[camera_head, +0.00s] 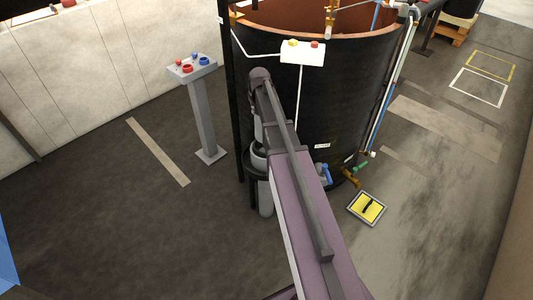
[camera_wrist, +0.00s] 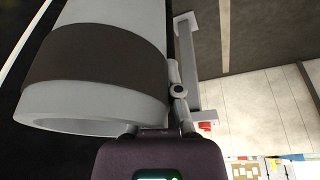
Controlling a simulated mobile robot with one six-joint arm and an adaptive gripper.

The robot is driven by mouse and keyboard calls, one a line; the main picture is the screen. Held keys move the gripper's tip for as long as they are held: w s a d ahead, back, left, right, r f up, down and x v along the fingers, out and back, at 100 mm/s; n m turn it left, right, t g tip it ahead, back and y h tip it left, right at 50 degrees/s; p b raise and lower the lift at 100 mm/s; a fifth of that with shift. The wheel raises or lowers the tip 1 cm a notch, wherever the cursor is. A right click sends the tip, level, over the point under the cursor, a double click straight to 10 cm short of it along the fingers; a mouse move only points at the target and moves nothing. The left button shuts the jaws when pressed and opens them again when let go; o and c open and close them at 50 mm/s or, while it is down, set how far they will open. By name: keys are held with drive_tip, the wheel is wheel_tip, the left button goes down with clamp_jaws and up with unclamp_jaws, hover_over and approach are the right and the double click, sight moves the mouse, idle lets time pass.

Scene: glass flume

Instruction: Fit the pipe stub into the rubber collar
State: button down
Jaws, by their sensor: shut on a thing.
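The pipe stub (camera_wrist: 95,108) is a thick pale grey tube with a wide dark band around its middle. It fills the upper left of the wrist view, and its open end faces the lower left. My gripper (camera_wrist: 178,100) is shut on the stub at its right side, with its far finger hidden. In the head view my arm hides most of my gripper, close to the black tank wall. The rubber collar cannot be made out for certain. I cannot tell whether the dark band is part of the stub or a collar around it.
A grey pedestal (camera_head: 204,120) with red and blue buttons stands to the left. A yellow floor plate (camera_head: 367,209) lies at the right.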

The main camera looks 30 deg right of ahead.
sight(256, 121)
drive_tip(key=shift+f, duration=0.1)
wheel_tip(256, 121, down, 6)
drive_tip(key=b, duration=0.6)
drive_tip(key=shift+f, duration=0.1)
idle(0.3)
drive_tip(key=shift+f+b, duration=1.85)
drive_tip(key=shift+b, duration=0.2)
drive_tip(key=shift+f, duration=0.2)
drive_tip(key=c, duration=0.8)
unclamp_jaws()
drive_tip(key=shift+r, duration=0.1)
drive_tip(key=shift+r, duration=0.2)
drive_tip(key=p+v, duration=1.1)
drive_tip(key=shift+s+r, duration=0.15)
drive_tip(key=shift+r, duration=0.25)
